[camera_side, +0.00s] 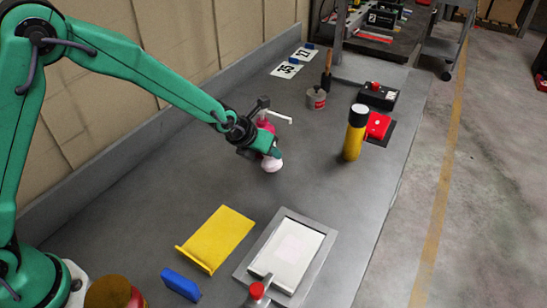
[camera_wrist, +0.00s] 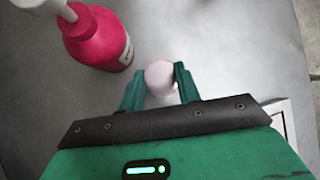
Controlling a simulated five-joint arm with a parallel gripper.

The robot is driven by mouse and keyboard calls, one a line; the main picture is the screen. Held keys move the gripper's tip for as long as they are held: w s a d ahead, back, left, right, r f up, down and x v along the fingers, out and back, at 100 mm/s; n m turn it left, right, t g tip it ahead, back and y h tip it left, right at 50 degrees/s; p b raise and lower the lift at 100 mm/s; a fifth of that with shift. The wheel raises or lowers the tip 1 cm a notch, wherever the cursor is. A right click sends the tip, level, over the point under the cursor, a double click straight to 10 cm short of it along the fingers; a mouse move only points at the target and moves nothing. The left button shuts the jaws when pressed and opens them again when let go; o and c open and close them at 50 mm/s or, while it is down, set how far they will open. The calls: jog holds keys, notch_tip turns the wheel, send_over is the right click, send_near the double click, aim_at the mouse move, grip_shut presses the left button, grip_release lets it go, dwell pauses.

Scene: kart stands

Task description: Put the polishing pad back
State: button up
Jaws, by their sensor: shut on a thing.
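The polishing pad appears to be the pale pink, rounded piece (camera_side: 271,165) at the end of my arm in the side view. In the wrist view the pad (camera_wrist: 160,76) sits between the two green fingers. My gripper (camera_side: 268,154) points down over the middle of the bench and is shut on the pad. In the wrist view my gripper (camera_wrist: 158,70) has a finger on either side of it. The pad is low; I cannot tell whether it touches the bench. Its underside is hidden.
A pink pump bottle (camera_wrist: 97,40) stands close beside my gripper, partly hidden in the side view. A yellow can (camera_side: 355,135) stands to the right. In front lie a yellow plate (camera_side: 218,236), a blue block (camera_side: 180,283) and a grey-framed white panel (camera_side: 290,254). Clear bench lies between.

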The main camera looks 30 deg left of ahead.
send_over(287, 162)
jog(key=s, duration=0.2)
jog(key=shift+w+a, duration=0.1)
jog(key=shift+a, duration=0.15)
jog(key=shift+w+d, duration=0.25)
jog(key=shift+w, duration=0.5)
jog(key=shift+f, duration=1.65)
jog(key=o, duration=0.9)
jog(key=shift+f, duration=0.1)
jog(key=shift+v, duration=3.85)
jog(key=shift+w, duration=0.1)
